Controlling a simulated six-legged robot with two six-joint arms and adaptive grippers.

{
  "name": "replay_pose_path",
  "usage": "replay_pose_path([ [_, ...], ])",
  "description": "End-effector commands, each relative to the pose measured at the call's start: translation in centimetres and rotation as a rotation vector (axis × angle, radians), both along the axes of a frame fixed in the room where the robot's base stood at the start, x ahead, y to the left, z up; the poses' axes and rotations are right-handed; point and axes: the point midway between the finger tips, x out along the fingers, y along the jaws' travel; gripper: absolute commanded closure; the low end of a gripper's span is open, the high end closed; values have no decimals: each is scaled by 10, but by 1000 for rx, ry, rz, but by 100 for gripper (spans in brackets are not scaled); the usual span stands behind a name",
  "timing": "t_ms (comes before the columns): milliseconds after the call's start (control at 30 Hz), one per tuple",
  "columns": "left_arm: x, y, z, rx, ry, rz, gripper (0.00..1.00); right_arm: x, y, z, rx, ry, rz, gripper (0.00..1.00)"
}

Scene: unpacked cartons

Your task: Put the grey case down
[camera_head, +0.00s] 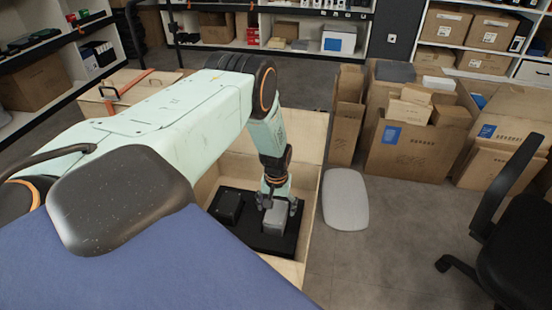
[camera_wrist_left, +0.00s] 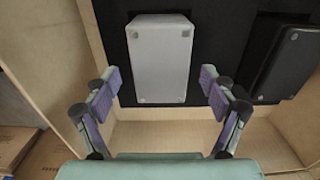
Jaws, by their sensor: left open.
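The grey case (camera_head: 274,219) rests on a black tray or foam insert inside a light wooden crate. In the left wrist view the grey case (camera_wrist_left: 160,58) shows a pale flat face with small round feet at its corners. My left gripper (camera_head: 277,200) is above and around the top of the case in the head view. In the wrist view my left gripper (camera_wrist_left: 160,85) has its fingers spread wide, apart from the case, one on each side of its near end. My right gripper is not in view.
The black insert (camera_head: 258,242) also holds a black case (camera_head: 227,205), left of the grey one; it shows in the wrist view (camera_wrist_left: 288,62). The crate's wooden wall (camera_head: 312,205) stands close around. Cartons (camera_head: 405,145) and an office chair (camera_head: 510,220) stand to the right.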

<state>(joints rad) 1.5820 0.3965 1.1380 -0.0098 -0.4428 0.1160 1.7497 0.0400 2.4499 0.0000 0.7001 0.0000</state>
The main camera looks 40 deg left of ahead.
Motion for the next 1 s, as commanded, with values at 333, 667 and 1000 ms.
replay_pose_path([
  [333,0,0,68,-1,0,1,16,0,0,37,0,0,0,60],
  [667,-1,0,90,0,2,0,16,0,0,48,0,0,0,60],
  [1000,-1,0,88,0,1,0,16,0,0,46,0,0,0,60],
])
